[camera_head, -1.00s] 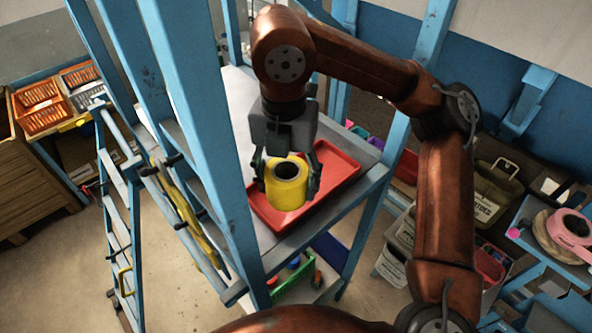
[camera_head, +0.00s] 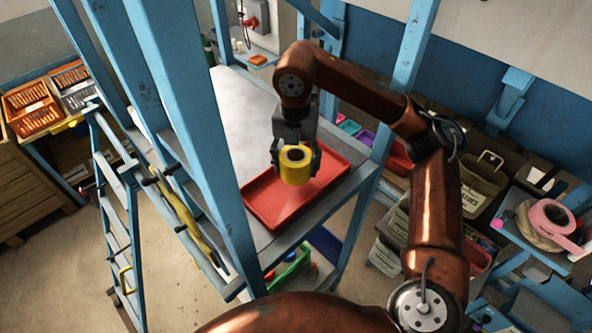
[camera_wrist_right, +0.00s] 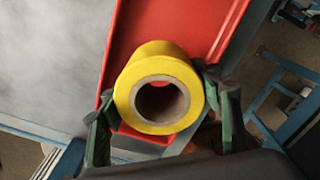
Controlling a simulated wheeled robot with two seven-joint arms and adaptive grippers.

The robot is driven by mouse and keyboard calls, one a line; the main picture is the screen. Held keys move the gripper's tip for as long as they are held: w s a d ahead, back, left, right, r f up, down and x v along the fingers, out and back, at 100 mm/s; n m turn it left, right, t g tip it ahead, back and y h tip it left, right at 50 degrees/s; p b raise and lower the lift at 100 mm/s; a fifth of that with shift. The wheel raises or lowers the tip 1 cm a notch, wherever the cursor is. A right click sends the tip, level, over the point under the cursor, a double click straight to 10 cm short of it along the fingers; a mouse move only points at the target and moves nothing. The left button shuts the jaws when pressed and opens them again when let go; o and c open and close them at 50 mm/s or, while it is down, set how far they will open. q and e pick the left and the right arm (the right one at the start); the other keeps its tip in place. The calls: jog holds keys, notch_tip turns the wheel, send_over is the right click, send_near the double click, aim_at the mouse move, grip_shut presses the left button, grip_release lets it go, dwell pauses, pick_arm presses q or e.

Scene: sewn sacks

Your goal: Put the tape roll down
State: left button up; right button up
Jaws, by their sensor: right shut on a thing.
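A yellow tape roll (camera_head: 295,170) with a hollow core is in my right gripper (camera_head: 296,160), whose fingers close on it from both sides. The roll is over the red tray (camera_head: 263,207) on the grey tabletop. I cannot tell for sure whether its underside touches the tray. In the right wrist view the roll (camera_wrist_right: 140,112) shows its open core, with the green-and-black fingers of my right gripper (camera_wrist_right: 160,112) on either side and the red tray (camera_wrist_right: 205,28) behind it. My left gripper is not in view.
A blue post (camera_head: 200,130) and a blue stepladder (camera_head: 112,220) stand left of the table. Bare grey tabletop (camera_head: 245,115) lies behind the tray. Bins (camera_head: 478,185) and a pink roll (camera_head: 550,218) are on the right. A green crate (camera_head: 290,268) sits below.

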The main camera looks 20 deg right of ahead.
aim_at(296, 154)
jog(key=shift+w+d+f, duration=0.15)
jog(key=shift+f, duration=0.25)
jog(key=shift+f+p, duration=0.35)
jog(key=shift+f, duration=1)
jog(key=shift+f, duration=0.2)
jog(key=o, duration=1.2)
jog(key=shift+r, duration=0.1)
notch_tip(296, 154, up, 12)
jog(key=shift+r+b, duration=0.15)
jog(key=shift+b, duration=0.3)
